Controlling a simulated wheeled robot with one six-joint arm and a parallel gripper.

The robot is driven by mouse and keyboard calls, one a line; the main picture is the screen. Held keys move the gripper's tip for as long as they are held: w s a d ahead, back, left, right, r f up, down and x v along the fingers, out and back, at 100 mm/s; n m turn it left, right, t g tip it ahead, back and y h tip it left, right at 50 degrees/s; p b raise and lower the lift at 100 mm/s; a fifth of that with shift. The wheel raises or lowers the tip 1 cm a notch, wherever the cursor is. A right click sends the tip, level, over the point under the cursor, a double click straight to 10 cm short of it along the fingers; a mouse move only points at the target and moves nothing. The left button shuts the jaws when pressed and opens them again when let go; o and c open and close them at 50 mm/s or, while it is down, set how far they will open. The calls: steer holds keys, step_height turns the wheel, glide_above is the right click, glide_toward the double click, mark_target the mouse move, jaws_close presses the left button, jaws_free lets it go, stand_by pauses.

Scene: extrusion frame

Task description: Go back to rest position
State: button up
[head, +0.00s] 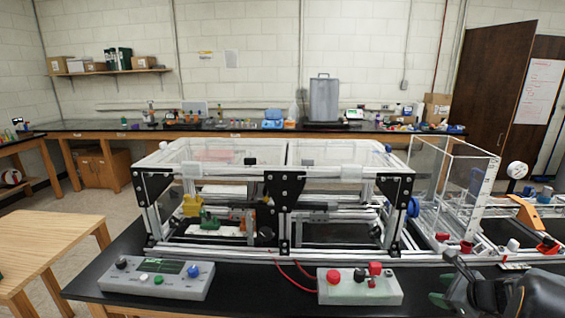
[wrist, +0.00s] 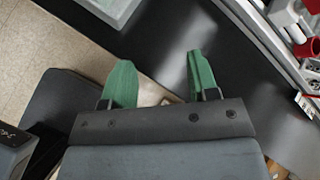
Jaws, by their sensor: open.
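My gripper (wrist: 160,82) shows in the wrist view with its two green fingers spread apart and nothing between them. It hangs over the black bench top (wrist: 160,35) near its front edge. In the head view my gripper (head: 442,288) is at the lower right, partly cut by the arm, to the right of the red-button box. The extrusion frame (head: 285,200) with clear panels stands on the bench, behind and to the left of my gripper.
A box with red buttons (head: 360,288) and a grey control box (head: 155,279) stand along the bench front. A clear-walled enclosure (head: 450,185) and red and white parts (head: 467,246) lie behind my gripper. A wooden table (head: 50,245) stands at left.

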steer(key=s+a+r+n+g+h, duration=0.1)
steer(key=s+a+n, duration=0.3)
steer(key=a+n, duration=0.4)
steer(key=s+a+r+n+g+h, duration=0.1)
steer(key=s+a+n+g, duration=0.1)
steer(key=s+a+n, duration=0.3)
steer(key=s+a+r+n+g+h, duration=0.1)
steer(key=s+a+n, duration=0.3)
steer(key=a+n, duration=0.8)
steer(key=shift+s+a+r+n+g, duration=0.3)
steer(key=shift+r+n+g, duration=0.2)
steer(key=shift+n+g, duration=0.35)
steer(key=shift+c, duration=0.2)
